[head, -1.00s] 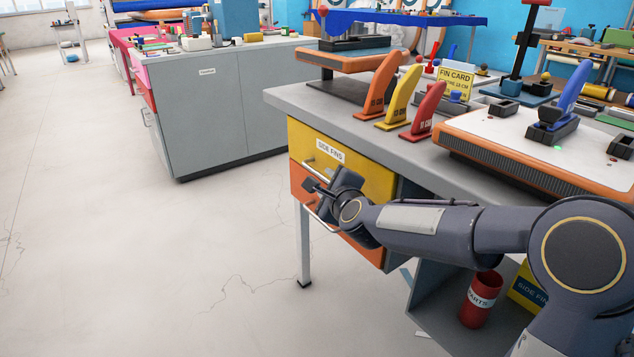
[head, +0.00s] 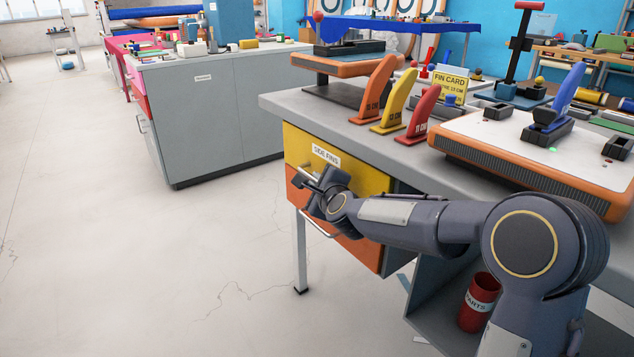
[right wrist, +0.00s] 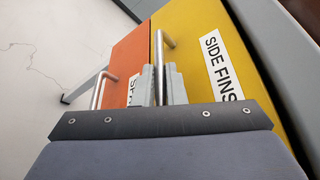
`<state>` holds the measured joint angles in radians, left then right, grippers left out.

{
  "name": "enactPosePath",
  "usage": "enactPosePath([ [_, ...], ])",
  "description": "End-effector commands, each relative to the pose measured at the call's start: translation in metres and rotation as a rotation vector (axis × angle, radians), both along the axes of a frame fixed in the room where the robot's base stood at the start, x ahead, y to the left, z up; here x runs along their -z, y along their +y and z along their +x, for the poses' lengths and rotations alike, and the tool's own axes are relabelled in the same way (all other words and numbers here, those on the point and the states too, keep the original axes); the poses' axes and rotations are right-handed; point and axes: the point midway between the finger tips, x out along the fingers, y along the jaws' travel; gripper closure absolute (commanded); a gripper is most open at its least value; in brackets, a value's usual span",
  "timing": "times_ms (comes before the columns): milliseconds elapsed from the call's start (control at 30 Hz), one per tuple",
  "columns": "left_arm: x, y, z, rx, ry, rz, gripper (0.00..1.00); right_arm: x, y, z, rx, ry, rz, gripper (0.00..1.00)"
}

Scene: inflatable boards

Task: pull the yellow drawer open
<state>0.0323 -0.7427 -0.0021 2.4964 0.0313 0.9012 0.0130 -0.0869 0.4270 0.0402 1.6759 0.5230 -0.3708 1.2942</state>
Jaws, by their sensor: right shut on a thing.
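The yellow drawer (head: 370,180) is the upper drawer under the grey workbench, with a "SIDE FINS" label. Its front looks about flush with the orange drawer (head: 365,246) below, so it appears closed. Its metal bar handle (right wrist: 166,42) shows in the right wrist view. My right gripper (head: 309,181) is at the drawer front, shut on this handle; the gripper also shows in the right wrist view (right wrist: 158,85). My left gripper is in neither view.
The orange drawer has its own bar handle (head: 318,224) just below my gripper. Fins and an orange-edged board (head: 480,135) are on the workbench (head: 395,152). A grey cabinet (head: 215,115) stands to the left. The floor in front of the drawers is clear.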

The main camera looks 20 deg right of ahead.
Motion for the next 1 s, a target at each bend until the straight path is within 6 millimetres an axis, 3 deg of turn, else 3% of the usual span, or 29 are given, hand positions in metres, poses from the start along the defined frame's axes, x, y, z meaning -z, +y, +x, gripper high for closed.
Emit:
enactPosePath([
  [267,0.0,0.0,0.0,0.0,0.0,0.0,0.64,0.0,0.002,-0.001,-0.001,0.001,0.0,1.0],
  [467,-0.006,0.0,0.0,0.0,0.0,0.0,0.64,-0.001,0.018,-0.006,-0.005,0.002,0.0,1.0],
  [667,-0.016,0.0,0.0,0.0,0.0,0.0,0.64,-0.001,0.057,-0.021,-0.008,0.003,0.001,1.0],
  [1000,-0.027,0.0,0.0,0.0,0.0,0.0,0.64,0.0,0.145,-0.053,-0.01,0.004,-0.002,1.0],
])
